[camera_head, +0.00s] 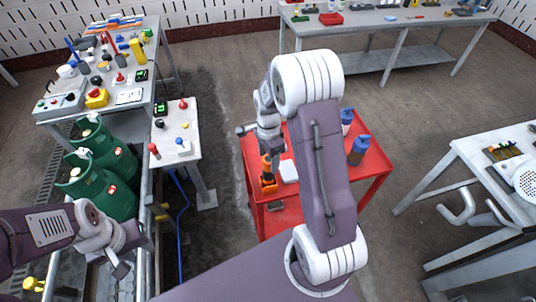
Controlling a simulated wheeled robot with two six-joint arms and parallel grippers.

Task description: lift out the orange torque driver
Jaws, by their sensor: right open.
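The orange torque driver (267,183) stands near the left edge of the red cart (374,162), below my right gripper (267,150). My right gripper points down over its upper end and is open; whether the fingers touch the driver is too small to tell. My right arm crosses the middle of the view and hides part of the cart. My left gripper (121,270) is at the lower left, away from the cart, beside the green cylinders; its jaw opening cannot be made out.
A white box (288,171) lies right of the driver. Two blue-capped bottles (357,152) (346,118) stand on the cart's right part. Green cylinders (104,150) and a small control panel table (178,130) are at left. A grey workbench (470,150) is at right.

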